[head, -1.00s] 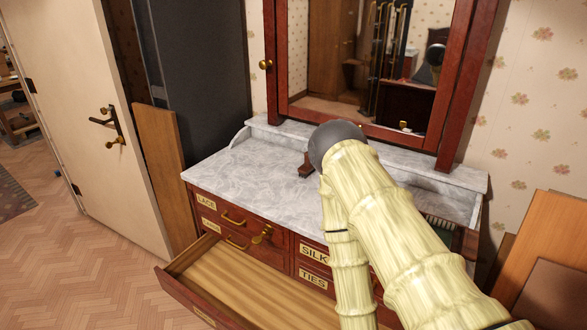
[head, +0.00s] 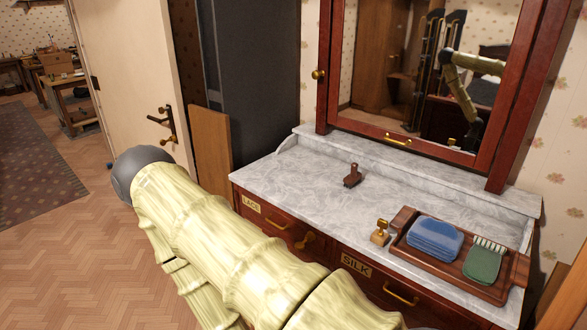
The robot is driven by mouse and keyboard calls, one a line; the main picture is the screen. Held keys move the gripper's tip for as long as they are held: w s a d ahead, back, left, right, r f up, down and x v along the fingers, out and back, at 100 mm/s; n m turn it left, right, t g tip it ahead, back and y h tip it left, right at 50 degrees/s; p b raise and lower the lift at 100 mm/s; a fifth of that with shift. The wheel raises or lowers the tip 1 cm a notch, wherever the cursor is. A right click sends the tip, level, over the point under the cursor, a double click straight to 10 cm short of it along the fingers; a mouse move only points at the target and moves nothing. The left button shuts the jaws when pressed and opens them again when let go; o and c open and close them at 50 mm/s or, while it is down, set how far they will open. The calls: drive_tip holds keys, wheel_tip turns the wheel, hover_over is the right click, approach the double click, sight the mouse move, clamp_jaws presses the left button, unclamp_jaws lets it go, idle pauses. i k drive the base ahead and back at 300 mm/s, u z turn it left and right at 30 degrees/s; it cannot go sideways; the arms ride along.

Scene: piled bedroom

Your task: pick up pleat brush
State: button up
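A green brush (head: 483,264) with a row of pale bristles lies in a dark wooden tray (head: 452,281) at the right end of the marble dresser top. It is the thing that looks most like a pleat brush. A blue ribbed block (head: 434,239) lies to its left in the same tray. A small dark brown handled object (head: 352,175) stands alone near the middle of the marble; I cannot tell what it is. My bamboo-like arm crosses the lower left, with its grey joint over the floor. My gripper is not in view.
A small brass-and-wood piece (head: 380,232) stands left of the tray. The marble top (head: 300,180) is clear on its left half. A red-framed mirror (head: 412,144) rises behind it. A white door (head: 122,90) and open floor lie to the left.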

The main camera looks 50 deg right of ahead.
sight(354, 177)
drive_tip(key=u, duration=0.1)
drive_tip(key=i, duration=0.45)
drive_tip(key=z, duration=1.7)
